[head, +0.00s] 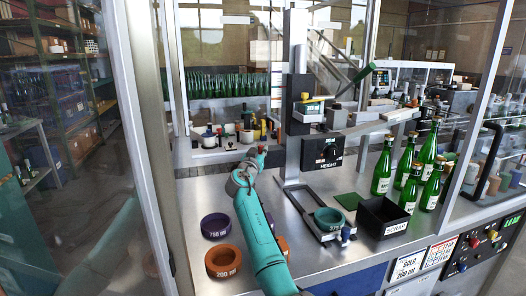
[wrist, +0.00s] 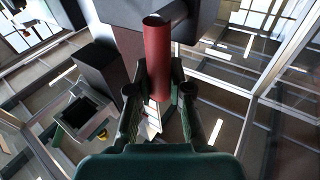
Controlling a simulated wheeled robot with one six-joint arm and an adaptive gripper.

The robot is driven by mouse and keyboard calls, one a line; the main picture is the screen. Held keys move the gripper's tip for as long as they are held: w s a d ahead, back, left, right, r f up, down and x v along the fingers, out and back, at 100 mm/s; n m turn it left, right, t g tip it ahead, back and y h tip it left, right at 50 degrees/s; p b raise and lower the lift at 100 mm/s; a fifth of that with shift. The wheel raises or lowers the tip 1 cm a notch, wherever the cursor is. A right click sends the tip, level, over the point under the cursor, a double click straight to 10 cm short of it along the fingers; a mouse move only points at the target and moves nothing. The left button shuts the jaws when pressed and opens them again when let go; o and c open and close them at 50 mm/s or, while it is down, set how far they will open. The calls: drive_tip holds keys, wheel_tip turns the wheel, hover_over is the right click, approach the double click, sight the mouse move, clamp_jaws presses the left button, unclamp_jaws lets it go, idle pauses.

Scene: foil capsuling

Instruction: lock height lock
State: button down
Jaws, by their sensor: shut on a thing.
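The height lock is a red handle (wrist: 164,60) standing out from the capsuling machine, large in the wrist view. Its red end (head: 263,149) also shows in the head view, left of the black block labelled HEIGHT (head: 322,153). My gripper (wrist: 157,92) has its two dark fingers on either side of the red handle and is shut on it. In the head view my gripper (head: 246,172) is small, at the end of my teal arm. The exact finger contact is partly hidden.
A teal ring (head: 329,219) sits on the machine's base. A purple ring (head: 215,226) and an orange ring (head: 223,261) lie left of my arm. A black SCRAP bin (head: 383,219) and several green bottles (head: 408,165) stand at right. Glass panels with posts enclose the bench.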

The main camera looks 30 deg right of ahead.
drive_tip(key=shift+a+n, duration=0.15)
drive_tip(key=shift+n, duration=0.15)
drive_tip(key=c, duration=1.1)
unclamp_jaws()
drive_tip(key=shift+o, duration=0.2)
drive_tip(key=v, duration=1.2)
drive_tip(key=shift+f, duration=0.25)
